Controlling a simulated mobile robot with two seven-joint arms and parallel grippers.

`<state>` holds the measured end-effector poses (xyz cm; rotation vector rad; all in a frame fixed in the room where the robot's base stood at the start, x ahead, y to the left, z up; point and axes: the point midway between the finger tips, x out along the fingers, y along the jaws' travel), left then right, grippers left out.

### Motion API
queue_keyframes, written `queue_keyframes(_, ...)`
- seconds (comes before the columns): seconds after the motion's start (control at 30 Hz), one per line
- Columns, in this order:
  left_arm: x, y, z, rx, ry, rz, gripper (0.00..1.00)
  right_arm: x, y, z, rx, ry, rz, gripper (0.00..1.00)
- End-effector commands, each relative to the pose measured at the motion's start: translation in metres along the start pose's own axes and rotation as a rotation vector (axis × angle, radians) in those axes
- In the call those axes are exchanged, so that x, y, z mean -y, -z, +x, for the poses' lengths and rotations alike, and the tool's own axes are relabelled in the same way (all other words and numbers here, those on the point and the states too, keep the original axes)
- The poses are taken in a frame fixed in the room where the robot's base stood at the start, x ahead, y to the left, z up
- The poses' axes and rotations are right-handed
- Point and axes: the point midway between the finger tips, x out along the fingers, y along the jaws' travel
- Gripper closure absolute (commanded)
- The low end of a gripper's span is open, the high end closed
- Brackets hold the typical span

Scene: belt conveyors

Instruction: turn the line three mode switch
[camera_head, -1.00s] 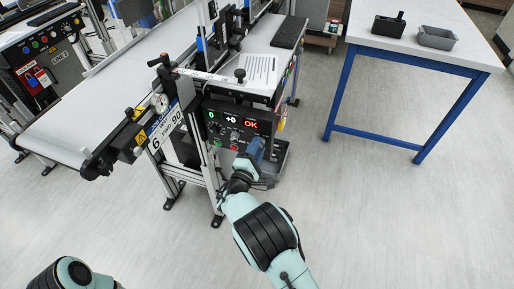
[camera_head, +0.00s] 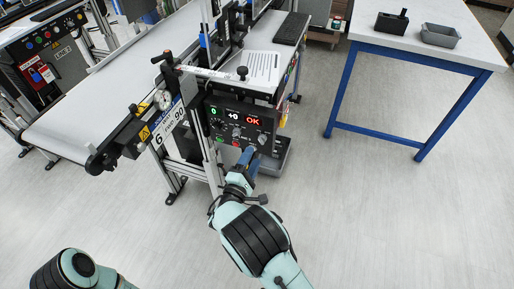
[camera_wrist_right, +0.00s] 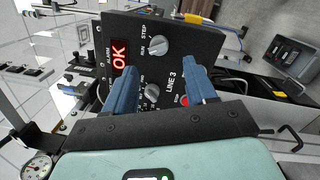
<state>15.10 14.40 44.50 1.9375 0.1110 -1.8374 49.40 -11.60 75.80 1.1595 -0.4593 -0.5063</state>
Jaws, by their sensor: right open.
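The line three control panel (camera_head: 245,113) is a dark box on the conveyor's end, with an OK display; it also shows in the right wrist view (camera_wrist_right: 205,45), marked LINE 3. There, a grey knob (camera_wrist_right: 160,45) has STEP and RUN beside it. A second grey knob (camera_wrist_right: 152,91) shows between my fingers; its label is partly hidden. A red button (camera_wrist_right: 185,101) is by the right-hand finger. My right gripper (camera_wrist_right: 160,72) is open and empty in front of the panel; it also shows in the head view (camera_head: 250,153). My left gripper is out of view.
The white conveyor belt (camera_head: 110,80) runs to the left of the panel. A LINE 2 panel (camera_head: 60,65) is at far left. The floor between the line and the table is clear.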

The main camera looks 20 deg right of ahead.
Motion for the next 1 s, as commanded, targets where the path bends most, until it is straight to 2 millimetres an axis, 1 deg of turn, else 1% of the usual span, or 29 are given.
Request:
queue_keyframes(0.03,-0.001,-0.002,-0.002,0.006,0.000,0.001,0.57,-0.001,0.001,-0.013,-0.004,0.001,-0.001,0.44)
queue_keyframes(0.2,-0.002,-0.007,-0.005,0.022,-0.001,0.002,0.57,-0.001,0.000,-0.046,-0.004,0.000,-0.001,0.44)
queue_keyframes(0.3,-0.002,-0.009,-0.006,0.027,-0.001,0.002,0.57,0.001,0.000,-0.059,-0.002,0.001,-0.002,0.44)
queue_keyframes(0.4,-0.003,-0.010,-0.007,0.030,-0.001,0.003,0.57,0.001,0.000,-0.067,-0.002,0.001,-0.002,0.44)
queue_keyframes(0.53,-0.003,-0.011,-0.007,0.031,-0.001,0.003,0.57,0.001,0.000,-0.070,0.000,0.002,-0.001,0.44)
queue_keyframes(1.0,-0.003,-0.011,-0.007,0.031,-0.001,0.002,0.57,0.001,0.000,-0.070,0.000,0.002,-0.001,0.44)
